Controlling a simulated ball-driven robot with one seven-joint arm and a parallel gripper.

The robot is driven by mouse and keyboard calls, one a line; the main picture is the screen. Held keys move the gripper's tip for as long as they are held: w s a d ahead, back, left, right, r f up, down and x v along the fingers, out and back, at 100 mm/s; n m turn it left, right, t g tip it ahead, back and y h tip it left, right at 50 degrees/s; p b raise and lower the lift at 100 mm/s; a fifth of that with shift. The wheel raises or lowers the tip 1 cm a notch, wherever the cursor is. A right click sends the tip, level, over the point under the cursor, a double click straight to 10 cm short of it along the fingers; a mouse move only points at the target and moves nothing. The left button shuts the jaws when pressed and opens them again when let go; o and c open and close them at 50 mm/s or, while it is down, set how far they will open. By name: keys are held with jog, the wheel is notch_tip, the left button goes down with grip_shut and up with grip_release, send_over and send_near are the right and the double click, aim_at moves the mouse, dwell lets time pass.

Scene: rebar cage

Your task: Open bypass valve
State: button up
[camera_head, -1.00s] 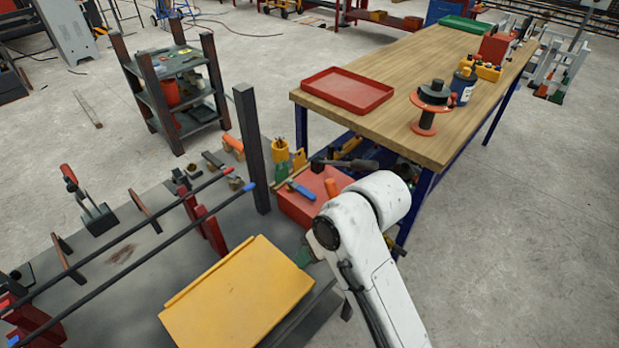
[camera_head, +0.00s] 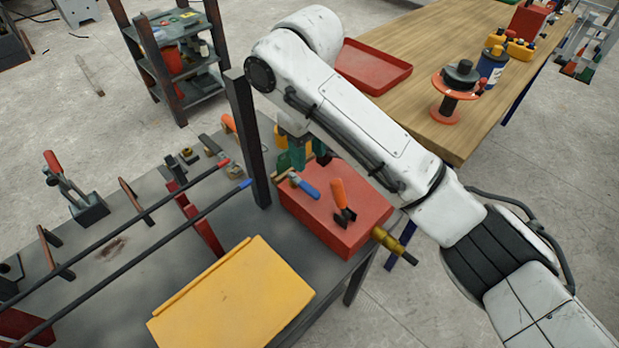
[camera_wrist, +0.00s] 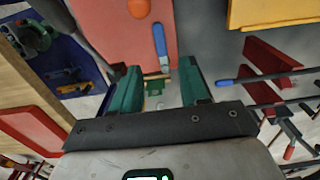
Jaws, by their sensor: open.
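I cannot single out a bypass valve for sure. A brass-coloured fitting (camera_head: 392,244) sticks out from the right side of the red box (camera_head: 335,235), low beside my arm. A blue-handled tool (camera_head: 304,186) and an orange-handled tool (camera_head: 343,198) lie on the box top. My gripper (camera_head: 306,155) is beyond the box's far edge, partly hidden by my arm. In the wrist view my gripper (camera_wrist: 160,70) is open with green fingers apart. The blue handle (camera_wrist: 160,42) shows ahead between them, with a small green piece (camera_wrist: 155,88) nearer. Nothing is held.
A wooden table (camera_head: 440,130) with a red tray (camera_head: 372,66) stands behind my arm. A dark upright post (camera_head: 247,140) is close left of my gripper. A yellow panel (camera_head: 235,295) and long bars (camera_head: 130,235) occupy the grey bench.

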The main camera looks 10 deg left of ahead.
aim_at(309, 188)
notch_tip(309, 188, down, 9)
jog(key=shift+f+b, duration=0.2)
jog(key=shift+b, duration=0.55)
grip_shut()
